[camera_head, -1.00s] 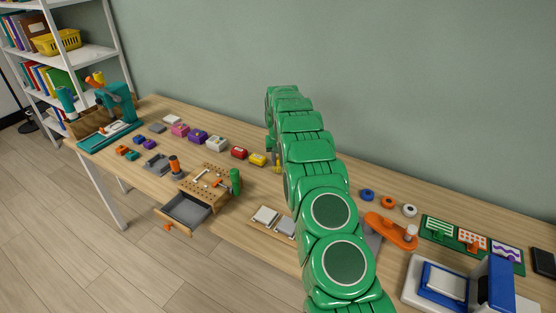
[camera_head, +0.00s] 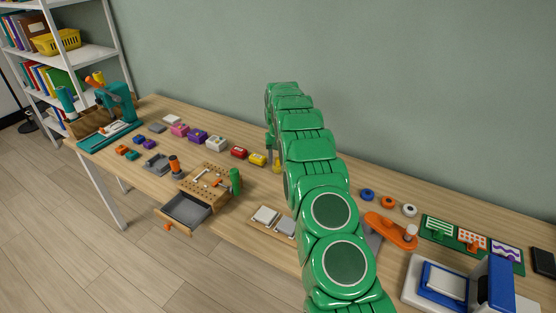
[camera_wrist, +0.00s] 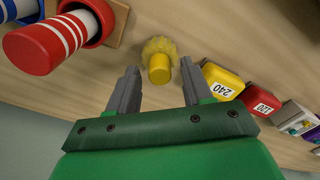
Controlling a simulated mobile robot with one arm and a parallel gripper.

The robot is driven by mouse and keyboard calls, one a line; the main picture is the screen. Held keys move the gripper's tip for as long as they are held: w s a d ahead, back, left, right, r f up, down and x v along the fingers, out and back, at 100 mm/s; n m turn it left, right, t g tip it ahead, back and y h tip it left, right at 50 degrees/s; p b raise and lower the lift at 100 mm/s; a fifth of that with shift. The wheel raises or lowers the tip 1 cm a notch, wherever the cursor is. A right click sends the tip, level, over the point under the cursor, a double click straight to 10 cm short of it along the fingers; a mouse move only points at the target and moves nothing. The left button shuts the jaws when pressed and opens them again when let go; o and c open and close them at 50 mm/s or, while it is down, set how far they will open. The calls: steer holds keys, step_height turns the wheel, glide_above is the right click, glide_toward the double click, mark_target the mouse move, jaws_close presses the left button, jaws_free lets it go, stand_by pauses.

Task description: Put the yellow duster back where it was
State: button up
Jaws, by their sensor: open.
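The yellow duster (camera_wrist: 158,47) has a fluffy round head and a smooth yellow handle. In the wrist view it is at the top middle, on the wooden table, with its handle toward me. My gripper (camera_wrist: 158,70) is open, one grey finger on each side of the duster's handle, with visible gaps. In the head view, my gripper (camera_head: 272,156) is largely hidden behind my green arm, and a small yellow part of the duster (camera_head: 277,168) shows below it.
A red-and-white striped cylinder (camera_wrist: 45,45) in a red ring stands left of the duster. Yellow "240" (camera_wrist: 221,82) and red "120" (camera_wrist: 262,103) blocks lie to its right. In the head view, a pegboard with an open drawer (camera_head: 187,209) is nearer the front edge.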

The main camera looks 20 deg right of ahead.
mark_target(278, 158)
step_height(278, 158, up, 11)
steer(key=s+a+r, duration=0.4)
steer(key=s+r, duration=0.8)
steer(key=s, duration=0.2)
steer(key=s+a+r, duration=0.2)
steer(key=s, duration=0.9)
steer(key=s+a+r+n+g, duration=0.1)
steer(key=s+r, duration=0.2)
steer(key=s, duration=0.8)
steer(key=s+a+r, duration=0.2)
steer(key=s, duration=0.9)
steer(key=s+f, duration=0.2)
steer(key=s, duration=0.7)
steer(key=s+f, duration=0.2)
steer(key=s, duration=0.7)
steer(key=shift+n+g, duration=0.4)
